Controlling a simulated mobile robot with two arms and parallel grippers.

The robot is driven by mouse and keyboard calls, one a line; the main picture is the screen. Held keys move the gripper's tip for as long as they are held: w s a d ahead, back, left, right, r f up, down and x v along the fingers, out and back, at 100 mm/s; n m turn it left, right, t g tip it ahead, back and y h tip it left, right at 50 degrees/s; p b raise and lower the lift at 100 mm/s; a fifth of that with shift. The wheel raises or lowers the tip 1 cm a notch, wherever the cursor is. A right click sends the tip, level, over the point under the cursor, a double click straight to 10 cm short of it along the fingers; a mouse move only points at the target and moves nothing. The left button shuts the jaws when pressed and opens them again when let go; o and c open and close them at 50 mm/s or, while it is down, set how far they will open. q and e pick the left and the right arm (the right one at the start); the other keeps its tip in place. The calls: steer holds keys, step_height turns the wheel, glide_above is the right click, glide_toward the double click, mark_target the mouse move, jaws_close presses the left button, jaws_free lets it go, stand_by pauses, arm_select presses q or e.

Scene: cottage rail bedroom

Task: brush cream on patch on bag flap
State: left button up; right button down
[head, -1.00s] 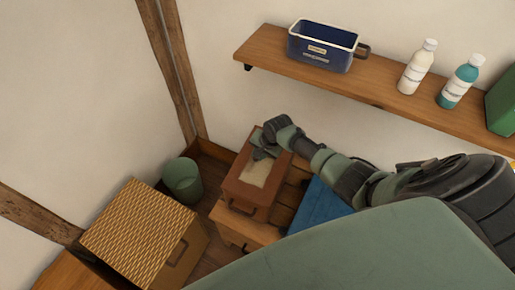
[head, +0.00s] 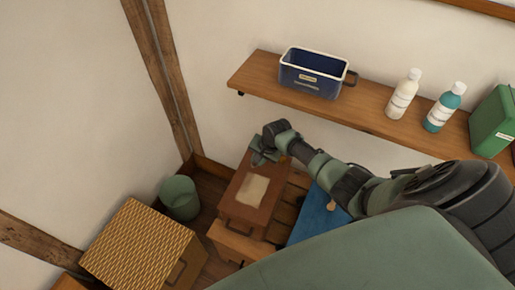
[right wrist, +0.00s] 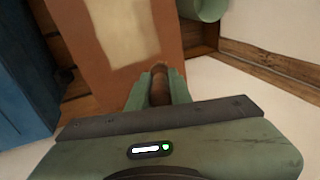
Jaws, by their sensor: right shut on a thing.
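The brown bag (head: 265,212) lies with its flap facing up, and a cream patch (head: 253,189) covers the middle of the flap. The bag (right wrist: 85,65) and patch (right wrist: 122,30) also show in the right wrist view. My right gripper (head: 258,159) is over the far end of the bag, beyond the patch. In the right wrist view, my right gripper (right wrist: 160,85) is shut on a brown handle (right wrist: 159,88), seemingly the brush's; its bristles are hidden. My left gripper is not in view.
A wooden shelf (head: 365,120) above holds a blue bin (head: 312,75), a white bottle (head: 403,95), a teal bottle (head: 444,107) and a green container (head: 492,122). A blue item (head: 318,215) lies right of the bag. A wicker box (head: 140,245) and green bin (head: 179,198) stand left.

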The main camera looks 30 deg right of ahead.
steer(key=shift+w+d+r+p, duration=0.15)
steer(key=shift+r+p, duration=0.4)
steer(key=shift+r, duration=0.7)
steer(key=shift+a, duration=0.2)
steer(key=shift+d+f, duration=0.1)
